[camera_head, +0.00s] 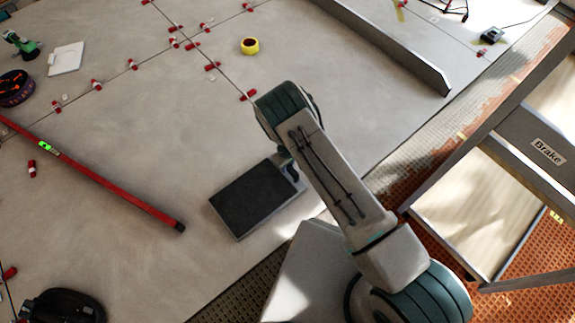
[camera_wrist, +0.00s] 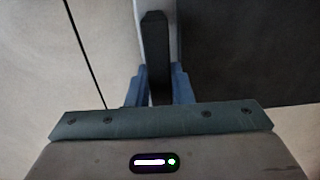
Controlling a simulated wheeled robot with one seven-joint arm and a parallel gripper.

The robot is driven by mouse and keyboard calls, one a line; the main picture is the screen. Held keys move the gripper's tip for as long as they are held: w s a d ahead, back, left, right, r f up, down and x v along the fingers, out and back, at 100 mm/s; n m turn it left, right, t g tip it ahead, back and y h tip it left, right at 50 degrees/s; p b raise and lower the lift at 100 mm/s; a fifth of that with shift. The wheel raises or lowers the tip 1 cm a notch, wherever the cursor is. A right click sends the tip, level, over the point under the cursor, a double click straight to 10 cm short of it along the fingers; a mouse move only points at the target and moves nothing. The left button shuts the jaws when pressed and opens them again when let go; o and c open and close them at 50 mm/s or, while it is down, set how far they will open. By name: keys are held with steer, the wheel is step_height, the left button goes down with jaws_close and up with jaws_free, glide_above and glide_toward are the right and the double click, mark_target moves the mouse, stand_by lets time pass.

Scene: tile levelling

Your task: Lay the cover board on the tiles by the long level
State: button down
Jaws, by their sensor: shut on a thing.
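The cover board (camera_head: 256,199) is a dark rectangular panel with a pale rim, over the tiles just left of my arm in the head view. In the wrist view its dark face (camera_wrist: 250,55) fills the right side. My gripper (camera_wrist: 159,84) is shut on a black grip (camera_wrist: 155,45) at the board's pale edge. In the head view my arm mostly hides the gripper. I cannot tell if the board touches the tiles. The long level (camera_head: 110,184) is a red bar with a lit green vial, lying diagonally on the tiles to the left, apart from the board.
Bare tile (camera_head: 150,140) lies between the level and board. Red-and-white clips (camera_head: 97,85) stand along the joints. A yellow tape roll (camera_head: 250,46), a grey straightedge (camera_head: 385,45) and a black object (camera_head: 62,305) lie around. A "Brake" frame (camera_head: 535,150) stands right.

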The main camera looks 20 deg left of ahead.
steer(key=shift+f, duration=0.15)
steer(key=c, duration=1.3)
jaws_free()
step_height(320, 180, up, 12)
steer(key=p, duration=0.4)
steer(key=shift+w+r+p, duration=0.1)
steer(key=shift+r+p, duration=0.1)
steer(key=shift+p, duration=0.1)
